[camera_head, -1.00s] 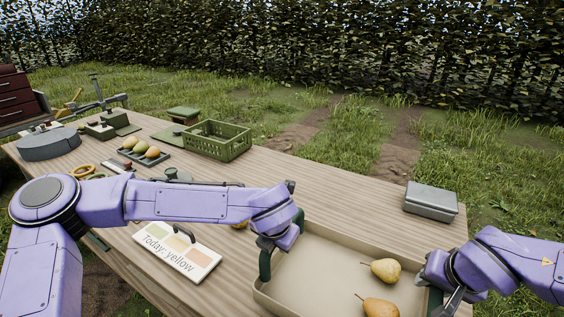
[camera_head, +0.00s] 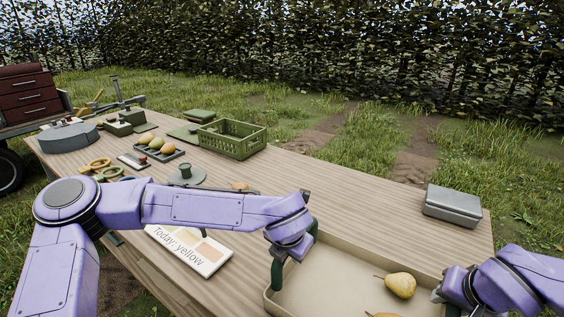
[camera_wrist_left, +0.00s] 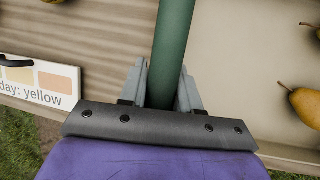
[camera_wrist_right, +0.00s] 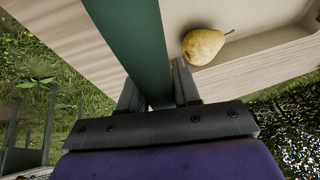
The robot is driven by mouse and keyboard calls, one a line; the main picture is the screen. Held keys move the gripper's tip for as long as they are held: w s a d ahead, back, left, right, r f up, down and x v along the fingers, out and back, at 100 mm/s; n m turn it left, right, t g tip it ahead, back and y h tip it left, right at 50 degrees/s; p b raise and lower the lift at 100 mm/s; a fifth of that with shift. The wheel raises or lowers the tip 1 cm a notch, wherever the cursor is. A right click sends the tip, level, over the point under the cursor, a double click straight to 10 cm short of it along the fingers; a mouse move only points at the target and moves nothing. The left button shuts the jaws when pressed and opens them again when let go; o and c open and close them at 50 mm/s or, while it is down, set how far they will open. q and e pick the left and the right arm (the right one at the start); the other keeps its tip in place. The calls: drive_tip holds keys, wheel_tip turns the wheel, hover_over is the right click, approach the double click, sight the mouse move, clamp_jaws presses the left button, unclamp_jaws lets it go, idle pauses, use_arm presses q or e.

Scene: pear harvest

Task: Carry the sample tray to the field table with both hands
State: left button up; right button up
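The sample tray (camera_head: 330,280) is a shallow beige tray with green handles at its left and right ends. It sits at the front right of the wooden table; I cannot tell whether it touches the top. A yellow pear (camera_head: 400,285) lies in it, and a second pear (camera_head: 383,315) is cut off by the lower edge. My left gripper (camera_head: 279,258) is shut on the left green handle (camera_wrist_left: 171,45). My right gripper (camera_head: 441,294) is at the right end; in the right wrist view its fingers close on the right green handle (camera_wrist_right: 130,35).
The wooden table (camera_head: 350,205) also holds a grey box (camera_head: 453,205), a "Today: yellow" card (camera_head: 190,250), a green crate (camera_head: 232,139) and a dark tray of fruit (camera_head: 160,150). A cart with red drawers (camera_head: 30,98) stands at the left. Grass and a hedge lie beyond.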

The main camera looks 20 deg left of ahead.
use_arm(q)
drive_tip(key=o, duration=0.4)
use_arm(e)
drive_tip(key=o, duration=0.4)
drive_tip(key=shift+s+r, duration=0.1)
use_arm(q)
drive_tip(key=shift+o, duration=0.2)
use_arm(e)
drive_tip(key=shift+r, duration=0.25)
use_arm(q)
drive_tip(key=v, duration=1.2)
use_arm(e)
drive_tip(key=v, duration=1.1)
drive_tip(key=shift+s+d+r, duration=0.1)
drive_tip(key=shift+s+r, duration=0.1)
use_arm(q)
drive_tip(key=shift+r, duration=0.1)
drive_tip(key=s+r+p, duration=0.1)
drive_tip(key=s+a+r+p, duration=0.1)
drive_tip(key=r+p, duration=0.1)
drive_tip(key=s+a+r+p, duration=0.1)
drive_tip(key=shift+a+r, duration=0.2)
use_arm(e)
wheel_tip(320, 180, up, 4)
drive_tip(key=shift+f, duration=0.1)
